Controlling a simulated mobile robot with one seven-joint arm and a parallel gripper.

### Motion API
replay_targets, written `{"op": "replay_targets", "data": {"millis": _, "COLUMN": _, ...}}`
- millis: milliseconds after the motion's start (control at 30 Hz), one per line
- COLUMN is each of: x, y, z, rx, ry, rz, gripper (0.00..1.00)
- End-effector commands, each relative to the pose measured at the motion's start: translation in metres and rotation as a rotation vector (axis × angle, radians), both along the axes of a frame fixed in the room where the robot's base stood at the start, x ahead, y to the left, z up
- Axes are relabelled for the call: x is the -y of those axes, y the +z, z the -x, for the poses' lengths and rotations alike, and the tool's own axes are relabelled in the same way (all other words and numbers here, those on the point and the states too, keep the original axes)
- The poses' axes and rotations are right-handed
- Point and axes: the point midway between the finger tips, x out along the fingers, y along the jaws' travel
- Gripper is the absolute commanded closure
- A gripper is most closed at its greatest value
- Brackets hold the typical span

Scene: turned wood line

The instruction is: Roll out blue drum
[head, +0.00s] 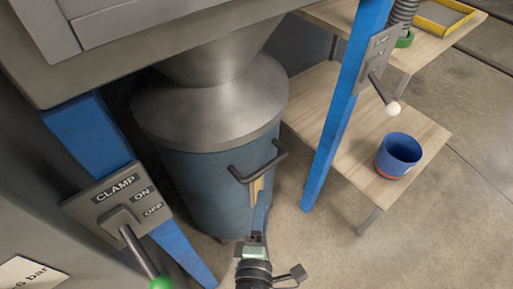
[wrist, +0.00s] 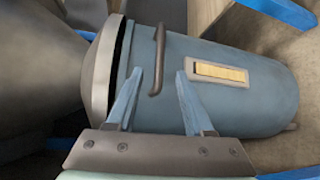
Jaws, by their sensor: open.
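The blue drum (head: 215,190) stands upright on the floor beneath a grey metal hood (head: 212,100). In the wrist view the drum (wrist: 235,105) appears on its side, with a dark gap between its top and the hood's rim (wrist: 104,65). A dark bar handle (head: 258,165) sticks out from the drum's side, above a yellowish label (wrist: 218,72). My gripper (head: 262,195) is open in front of the drum. In the wrist view the handle (wrist: 158,60) lies between my two fingertips (wrist: 158,72); I cannot tell whether they reach around it.
A CLAMP panel (head: 125,195) with a green-tipped lever (head: 140,250) is at left. Blue posts (head: 340,110) flank the drum; the right one carries a white-knobbed lever (head: 383,95). A wooden shelf (head: 350,165) at right holds a blue cup (head: 398,153). Floor at lower right is clear.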

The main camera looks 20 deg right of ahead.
Motion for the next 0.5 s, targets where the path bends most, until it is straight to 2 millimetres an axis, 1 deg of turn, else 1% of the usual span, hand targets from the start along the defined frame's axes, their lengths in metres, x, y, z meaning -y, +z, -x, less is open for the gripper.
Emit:
{"op": "replay_targets", "data": {"millis": 67, "x": 0.001, "y": -0.002, "z": -0.002, "rx": -0.007, "ry": 0.001, "rz": 0.006, "gripper": 0.48}}
{"op": "replay_targets", "data": {"millis": 167, "x": 0.006, "y": -0.003, "z": -0.011, "rx": -0.004, "ry": 0.000, "rz": 0.005, "gripper": 0.48}}
{"op": "replay_targets", "data": {"millis": 267, "x": 0.013, "y": -0.003, "z": -0.025, "rx": -0.002, "ry": -0.001, "rz": 0.004, "gripper": 0.48}}
{"op": "replay_targets", "data": {"millis": 500, "x": 0.032, "y": -0.010, "z": -0.065, "rx": -0.001, "ry": -0.002, "rz": 0.003, "gripper": 0.48}}
